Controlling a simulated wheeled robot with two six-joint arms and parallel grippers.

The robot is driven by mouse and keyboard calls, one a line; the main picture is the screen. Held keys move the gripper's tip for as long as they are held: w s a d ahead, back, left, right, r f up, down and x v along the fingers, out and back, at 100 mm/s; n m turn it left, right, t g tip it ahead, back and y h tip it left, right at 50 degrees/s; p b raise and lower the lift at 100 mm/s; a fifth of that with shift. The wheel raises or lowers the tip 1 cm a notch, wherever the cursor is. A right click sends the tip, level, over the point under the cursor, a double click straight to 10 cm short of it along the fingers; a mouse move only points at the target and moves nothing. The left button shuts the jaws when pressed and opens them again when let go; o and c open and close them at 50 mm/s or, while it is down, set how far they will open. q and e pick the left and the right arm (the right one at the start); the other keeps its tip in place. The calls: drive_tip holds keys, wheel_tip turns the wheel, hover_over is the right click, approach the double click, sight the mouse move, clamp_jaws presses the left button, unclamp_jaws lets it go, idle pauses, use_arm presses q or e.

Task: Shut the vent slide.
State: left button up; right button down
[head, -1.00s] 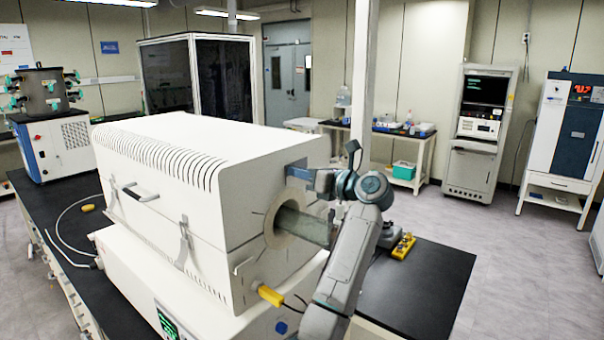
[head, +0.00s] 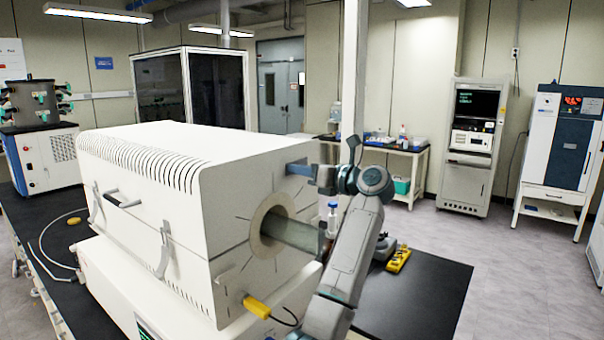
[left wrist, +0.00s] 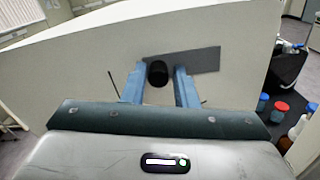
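The vent slide shows in the left wrist view as a dark grey strip (left wrist: 200,60) on the pale end face of the white furnace (head: 160,160). A black round knob (left wrist: 158,74) stands at its left end. My left gripper (left wrist: 160,68) has its two blue fingers one on each side of the knob, with narrow gaps showing, so it looks open. In the head view my left gripper (head: 300,169) is at the upper right of the furnace's end face. My right gripper is not in view.
A glass tube (head: 295,235) sticks out of the furnace's round port below my gripper. A yellow-handled plug (head: 257,307) is lower on that face. A yellow object (head: 399,259) lies on the black bench (head: 425,300). Bottles (left wrist: 281,107) show at right in the wrist view.

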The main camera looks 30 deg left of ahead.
use_arm(q)
drive_tip(key=shift+o, duration=1.2)
drive_tip(key=shift+w, duration=0.1)
drive_tip(key=shift+w+f, duration=0.1)
drive_tip(key=d+b, duration=0.5)
drive_tip(key=d, duration=0.5)
drive_tip(key=shift+s+d, duration=0.4)
